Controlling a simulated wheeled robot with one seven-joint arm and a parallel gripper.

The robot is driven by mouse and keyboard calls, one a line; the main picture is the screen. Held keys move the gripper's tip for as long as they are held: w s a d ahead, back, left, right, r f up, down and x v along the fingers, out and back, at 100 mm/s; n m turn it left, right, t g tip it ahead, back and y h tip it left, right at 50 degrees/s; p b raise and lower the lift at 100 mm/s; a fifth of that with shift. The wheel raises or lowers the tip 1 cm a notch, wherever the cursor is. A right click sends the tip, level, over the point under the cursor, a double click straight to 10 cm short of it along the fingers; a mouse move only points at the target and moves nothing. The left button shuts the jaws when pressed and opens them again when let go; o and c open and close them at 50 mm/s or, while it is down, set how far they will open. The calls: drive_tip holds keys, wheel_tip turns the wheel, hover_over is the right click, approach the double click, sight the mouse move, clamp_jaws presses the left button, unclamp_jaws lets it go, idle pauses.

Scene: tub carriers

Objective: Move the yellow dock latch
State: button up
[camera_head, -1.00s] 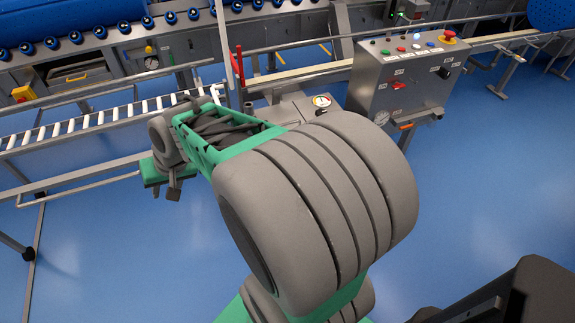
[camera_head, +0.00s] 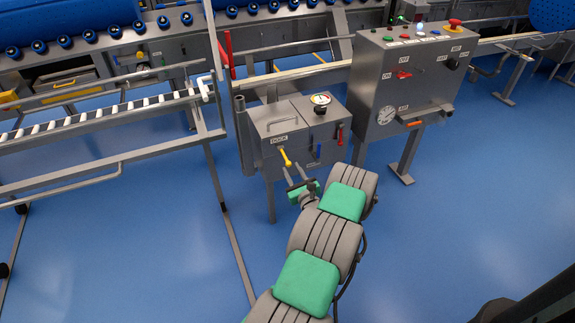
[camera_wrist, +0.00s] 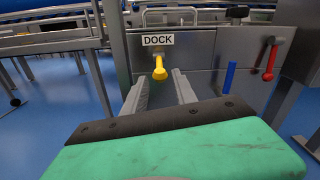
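The yellow dock latch (camera_head: 285,157) is a small lever on the front of a grey metal box (camera_head: 272,125), just under a DOCK label. In the wrist view the yellow latch (camera_wrist: 159,69) points toward the camera, below the DOCK sign. My gripper (camera_head: 293,182) is in front of the box, just below and close to the latch. In the wrist view the two fingers of my gripper (camera_wrist: 163,90) are apart, with the latch showing beyond and between their tips. Nothing is held. Whether a finger touches the latch cannot be told.
A blue lever (camera_wrist: 229,77) and a red lever (camera_wrist: 270,60) are right of the latch on the same box. A control panel (camera_head: 400,85) with buttons and a gauge stands to the right. A roller conveyor (camera_head: 95,118) is at left. Blue floor is clear in front.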

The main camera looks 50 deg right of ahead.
sight(289, 165)
drive_tip(key=x, duration=0.6)
drive_tip(key=shift+b, duration=0.3)
drive_tip(key=shift+s, duration=0.1)
drive_tip(key=shift+c, duration=0.4)
clamp_jaws()
idle(0.5)
